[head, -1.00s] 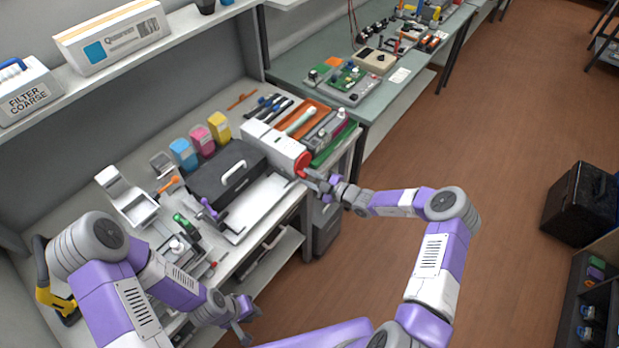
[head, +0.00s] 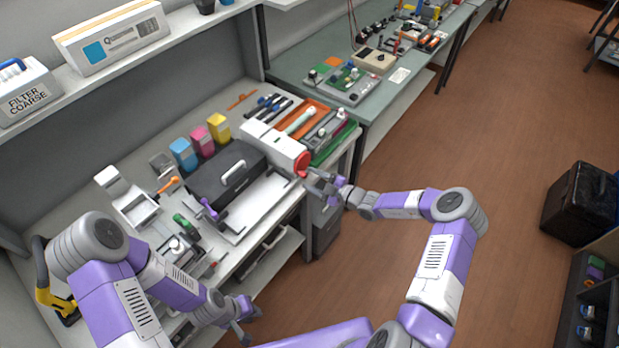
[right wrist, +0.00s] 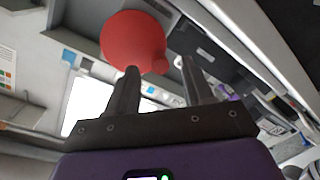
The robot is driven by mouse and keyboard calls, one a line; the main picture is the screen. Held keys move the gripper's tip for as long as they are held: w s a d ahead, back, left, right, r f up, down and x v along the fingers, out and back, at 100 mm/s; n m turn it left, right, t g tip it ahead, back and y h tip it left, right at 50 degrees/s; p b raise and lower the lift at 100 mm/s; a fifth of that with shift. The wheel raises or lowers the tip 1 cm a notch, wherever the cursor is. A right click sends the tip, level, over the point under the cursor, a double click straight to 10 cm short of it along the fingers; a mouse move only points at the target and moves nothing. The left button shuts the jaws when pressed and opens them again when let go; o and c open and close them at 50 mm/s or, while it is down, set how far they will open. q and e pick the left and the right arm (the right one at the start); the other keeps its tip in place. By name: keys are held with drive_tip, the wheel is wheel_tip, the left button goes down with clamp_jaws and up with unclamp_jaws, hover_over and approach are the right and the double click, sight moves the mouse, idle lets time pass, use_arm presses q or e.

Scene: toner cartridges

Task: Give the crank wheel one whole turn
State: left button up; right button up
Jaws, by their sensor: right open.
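The red crank wheel (head: 302,164) is on the front end of a white machine (head: 275,142) on the bench. In the right wrist view the wheel (right wrist: 134,42) is a red disc with a round knob (right wrist: 160,66) at its lower right. My right gripper (head: 308,180) is in front of the wheel. Its fingers (right wrist: 160,78) are apart and seem to have nothing between them; the knob shows just beyond, and I cannot tell whether they touch it. My left gripper (head: 248,318) hangs low at the bench's front edge, away from the wheel; its jaw opening is unclear.
A black case with a white handle (head: 228,172) stands left of the machine. Blue, pink and yellow cartridges (head: 202,141) stand behind it. A green tray (head: 335,145) with tools lies to the right.

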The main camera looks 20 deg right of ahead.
drive_tip(key=v, duration=0.5)
drive_tip(key=shift+s+d, duration=0.3)
